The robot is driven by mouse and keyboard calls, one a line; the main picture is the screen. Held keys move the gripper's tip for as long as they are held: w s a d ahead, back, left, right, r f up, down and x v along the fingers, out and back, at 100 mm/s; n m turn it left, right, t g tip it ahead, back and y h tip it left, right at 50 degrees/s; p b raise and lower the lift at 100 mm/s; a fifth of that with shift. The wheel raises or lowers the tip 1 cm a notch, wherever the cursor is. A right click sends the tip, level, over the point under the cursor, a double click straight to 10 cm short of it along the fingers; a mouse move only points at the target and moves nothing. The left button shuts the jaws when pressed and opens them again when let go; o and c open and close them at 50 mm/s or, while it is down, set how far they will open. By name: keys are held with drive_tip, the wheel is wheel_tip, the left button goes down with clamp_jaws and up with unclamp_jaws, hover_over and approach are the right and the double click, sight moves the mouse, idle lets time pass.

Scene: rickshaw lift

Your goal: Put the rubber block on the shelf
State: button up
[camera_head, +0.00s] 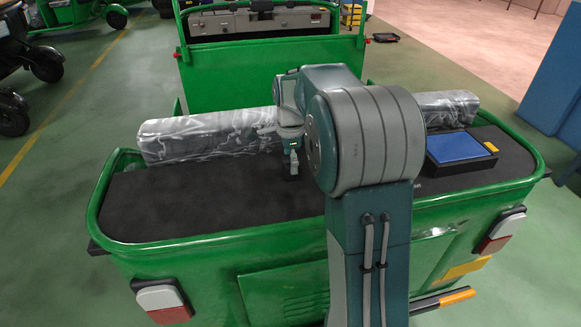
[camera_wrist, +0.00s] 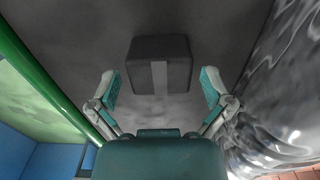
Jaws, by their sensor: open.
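The rubber block (camera_wrist: 143,74) is a dark block with a pale grey stripe down its middle. In the wrist view it lies on the dark bed, ahead of my gripper (camera_wrist: 160,82). The gripper's two teal-padded fingers are spread wide, one to each side of the block in the picture, with visible gaps. In the head view my gripper (camera_head: 291,160) points down over the rickshaw bed (camera_head: 215,205). The block is not clearly seen there; my arm covers part of the bed. I cannot tell which surface is the shelf.
A long roll in clear plastic (camera_head: 200,137) lies across the bed behind my gripper. A black case with a blue top (camera_head: 460,148) sits at right. A green rim (camera_head: 105,185) borders the bed. The left of the bed is clear.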

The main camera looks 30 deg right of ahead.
wheel_tip(320, 180, up, 9)
drive_tip(key=shift+r, duration=0.15)
drive_tip(key=s+a+r+n+t, duration=0.3)
drive_tip(key=s+a+r+n, duration=0.1)
drive_tip(key=s+a+n, duration=0.8)
drive_tip(key=s+a+f+n+t, duration=0.1)
drive_tip(key=s+f+n, duration=0.1)
drive_tip(key=s+n, duration=0.2)
drive_tip(key=s+a+f+n+t, duration=0.1)
drive_tip(key=s+f+n, duration=0.2)
drive_tip(key=s, duration=0.6)
drive_tip(key=shift+s+a+f+n+t, duration=0.25)
drive_tip(key=shift+s+a+n+t, duration=0.1)
drive_tip(key=shift+n, duration=0.75)
